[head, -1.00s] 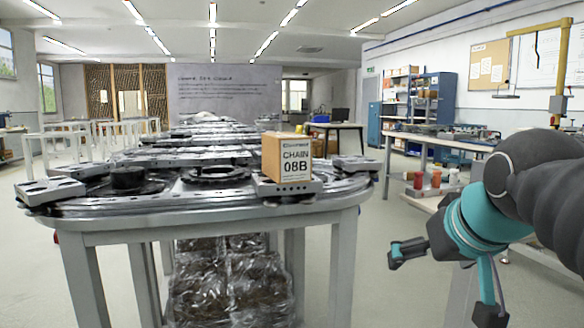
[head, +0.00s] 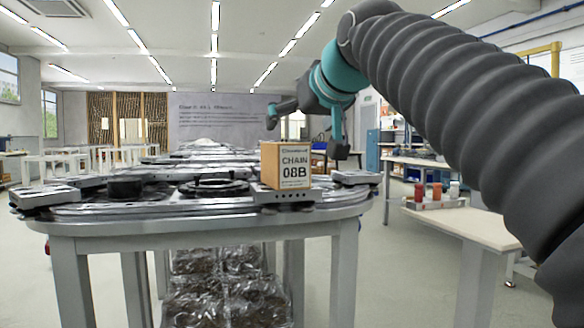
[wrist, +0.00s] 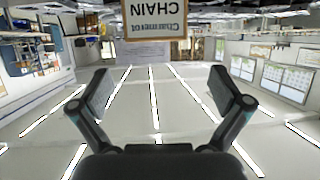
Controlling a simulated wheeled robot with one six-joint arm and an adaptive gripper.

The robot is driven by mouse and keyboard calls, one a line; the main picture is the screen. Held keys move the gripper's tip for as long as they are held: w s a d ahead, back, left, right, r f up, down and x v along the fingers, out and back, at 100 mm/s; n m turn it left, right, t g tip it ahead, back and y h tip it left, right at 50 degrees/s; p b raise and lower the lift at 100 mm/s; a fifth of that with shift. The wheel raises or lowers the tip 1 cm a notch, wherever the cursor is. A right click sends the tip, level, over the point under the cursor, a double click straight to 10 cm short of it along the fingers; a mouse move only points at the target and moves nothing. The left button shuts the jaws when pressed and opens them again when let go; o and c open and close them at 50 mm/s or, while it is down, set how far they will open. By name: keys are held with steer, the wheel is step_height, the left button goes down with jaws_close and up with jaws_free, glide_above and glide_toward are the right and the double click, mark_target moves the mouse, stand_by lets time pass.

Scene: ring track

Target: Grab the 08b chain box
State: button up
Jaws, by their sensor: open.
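The 08B chain box (head: 293,168) is a tan carton with a white label reading CHAIN 08B. It stands upright on a metal carrier plate near the right front end of the ring track (head: 215,212). My gripper (head: 306,132) is open and empty, above and to the right of the box in the head view. In the wrist view the picture is upside down. There the box (wrist: 155,18) shows at the top edge, partly cut off, beyond the open fingers (wrist: 160,95). Nothing lies between the fingers.
Flat metal carriers (head: 357,178) and a dark round part (head: 125,187) sit on the track around the box. A side table (head: 465,222) stands at the right. Plastic-wrapped goods (head: 225,290) lie under the track.

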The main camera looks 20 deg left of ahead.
steer(key=x, duration=1)
steer(key=shift+w+f, duration=0.1)
steer(key=shift+w, duration=0.1)
steer(key=shift+d, duration=0.1)
steer(key=c, duration=1.8)
steer(key=shift+c, duration=0.3)
steer(key=shift+r, duration=0.3)
